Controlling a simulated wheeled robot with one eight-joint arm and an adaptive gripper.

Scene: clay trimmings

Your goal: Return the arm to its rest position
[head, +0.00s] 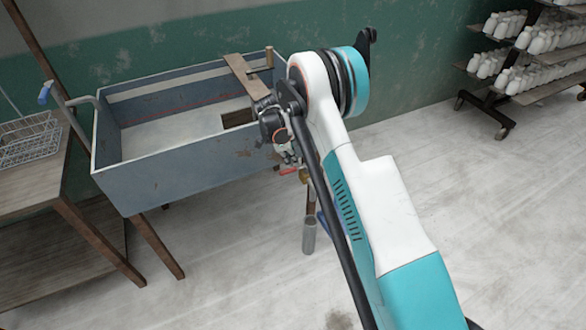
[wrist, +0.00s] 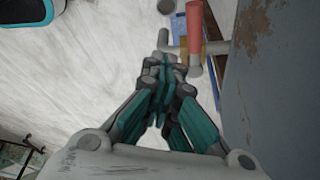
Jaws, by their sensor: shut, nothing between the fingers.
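My arm reaches from the lower right of the head view up to its teal and white elbow, then folds down beside the grey-blue trough (head: 190,170). My gripper shows in the wrist view (wrist: 163,65), with its teal-padded fingers drawn together and nothing between them. It points down past the trough's outer wall, which fills the right side of the wrist view (wrist: 270,75). In the head view my gripper is mostly hidden behind my arm.
A red handle (wrist: 194,22) with grey piping lies just beyond my fingertips. A wooden table (head: 35,190) with a wire basket (head: 28,140) stands at left. A rack (head: 535,92) of white bottles stands at the back right. The pale floor (head: 460,190) is clear right of my arm.

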